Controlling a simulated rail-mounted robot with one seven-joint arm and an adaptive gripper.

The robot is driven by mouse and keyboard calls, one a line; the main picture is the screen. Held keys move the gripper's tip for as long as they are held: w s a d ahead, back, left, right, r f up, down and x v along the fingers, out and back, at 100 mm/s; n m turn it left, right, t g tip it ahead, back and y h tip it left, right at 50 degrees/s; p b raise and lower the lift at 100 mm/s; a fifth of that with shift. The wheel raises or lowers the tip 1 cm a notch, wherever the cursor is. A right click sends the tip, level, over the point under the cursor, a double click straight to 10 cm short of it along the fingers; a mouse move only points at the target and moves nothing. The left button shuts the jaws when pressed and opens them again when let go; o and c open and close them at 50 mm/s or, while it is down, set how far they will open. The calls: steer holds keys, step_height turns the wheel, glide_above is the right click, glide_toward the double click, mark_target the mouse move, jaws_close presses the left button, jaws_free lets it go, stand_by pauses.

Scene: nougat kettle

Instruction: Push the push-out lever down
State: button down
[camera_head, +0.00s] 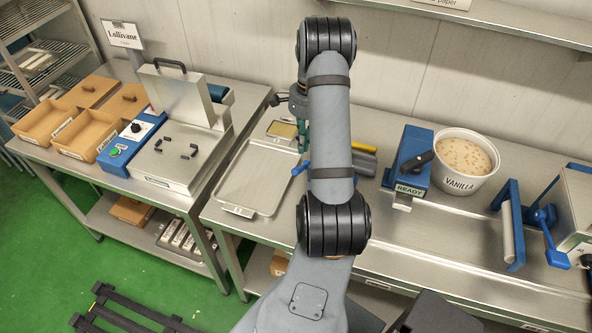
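No lever carries a label that I can read as push-out. A blue lever end (299,169) sticks out left from behind my arm, beside the shallow metal tray; the rest of it is hidden. My gripper (283,101) shows only partly, as dark parts at the back of the table left of my raised arm. Its fingers are too small and covered to read, and it looks apart from these levers.
The metal tray (237,204) lies left of my arm. A yellow handle (364,147) shows right of my arm. The hinged metal press (160,183) and cardboard boxes (87,132) fill the left table.

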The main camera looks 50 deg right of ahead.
mark_target(300, 167)
steer(key=shift+w+a, duration=0.1)
steer(key=shift+a+f+b, duration=0.2)
steer(key=shift+f+b, duration=1.05)
steer(key=shift+f, duration=0.5)
steer(key=shift+a+f+b, duration=0.15)
steer(key=shift+f+b, duration=1.1)
steer(key=shift+f, duration=0.6)
step_height(300, 167, down, 4)
steer(key=b, duration=0.4)
steer(key=shift+f, duration=0.2)
steer(key=shift+w, duration=0.1)
steer(key=shift+d+r, duration=0.1)
steer(key=shift+r, duration=0.05)
